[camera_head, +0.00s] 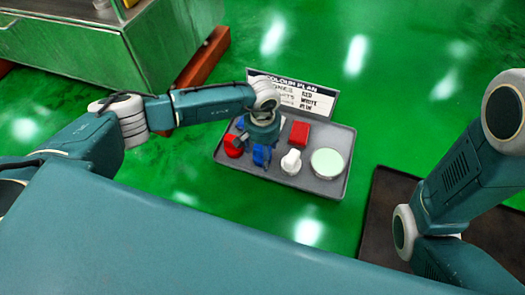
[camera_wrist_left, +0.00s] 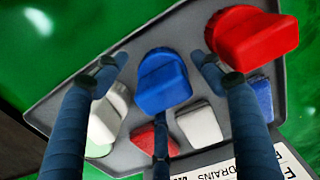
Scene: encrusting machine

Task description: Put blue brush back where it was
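The blue brush (camera_head: 260,156) stands in the grey tray (camera_head: 312,183), between a red brush (camera_head: 232,146) and a white brush (camera_head: 291,163). My left gripper (camera_head: 262,138) is right over the blue brush and hides much of it. In the left wrist view the blue brush (camera_wrist_left: 163,84) lies between the spread fingers of my left gripper (camera_wrist_left: 160,66). Small gaps show beside it, so the gripper looks open and not closed on it. My right gripper is out of view; only part of that arm shows.
Behind the brushes in the tray are a red block (camera_head: 299,133), a blue block (camera_wrist_left: 262,98) and a white block (camera_wrist_left: 200,125). A pale round dish (camera_head: 327,162) is at the tray's right. A colour plan sign (camera_head: 310,97) stands behind. A metal machine (camera_head: 90,50) is at left.

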